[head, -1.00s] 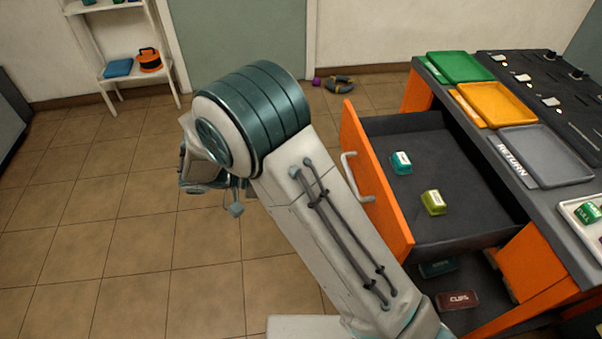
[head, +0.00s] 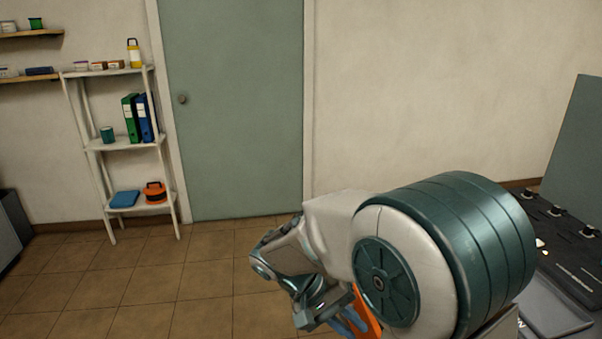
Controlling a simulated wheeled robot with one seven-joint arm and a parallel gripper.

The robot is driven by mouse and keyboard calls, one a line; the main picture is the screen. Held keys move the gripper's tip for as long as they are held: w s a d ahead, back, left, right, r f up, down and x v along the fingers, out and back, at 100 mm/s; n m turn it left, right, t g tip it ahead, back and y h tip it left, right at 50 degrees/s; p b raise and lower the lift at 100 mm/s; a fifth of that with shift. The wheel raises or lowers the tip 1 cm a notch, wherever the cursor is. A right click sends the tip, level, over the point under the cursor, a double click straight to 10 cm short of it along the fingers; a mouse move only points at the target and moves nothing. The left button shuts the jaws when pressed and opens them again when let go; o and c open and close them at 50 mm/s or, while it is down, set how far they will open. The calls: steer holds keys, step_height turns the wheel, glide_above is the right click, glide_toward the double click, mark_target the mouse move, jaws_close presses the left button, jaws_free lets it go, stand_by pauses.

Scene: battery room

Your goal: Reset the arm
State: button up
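My arm fills the lower right of the head view, with a large teal and white joint in front. My gripper (head: 325,312) hangs below the wrist, left of that joint and near the bottom edge. Its fingertips are partly hidden and too small to tell open from shut. I see no object clearly held. A strip of the orange drawer front (head: 367,312) shows just behind the gripper; the rest of the drawer is hidden by my arm or out of view.
The dark bench top (head: 567,240) with a grey tray (head: 552,306) lies at the right, partly behind my arm. A white shelf unit (head: 124,145) stands left of the closed green door (head: 235,110). The tiled floor (head: 130,285) at the left is clear.

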steer(key=s+d+r+t+y+p, duration=0.2)
steer(key=s+r+y+p, duration=0.2)
steer(key=r, duration=0.2)
steer(key=s+d+r+m+t+y+p, duration=0.1)
steer(key=s+d+r+t+y+p, duration=0.1)
steer(key=r, duration=0.5)
steer(key=s+d+y+p, duration=0.1)
steer(key=s+y, duration=0.1)
steer(key=shift+s+d+t+y+p, duration=0.3)
steer(key=shift+p, duration=0.1)
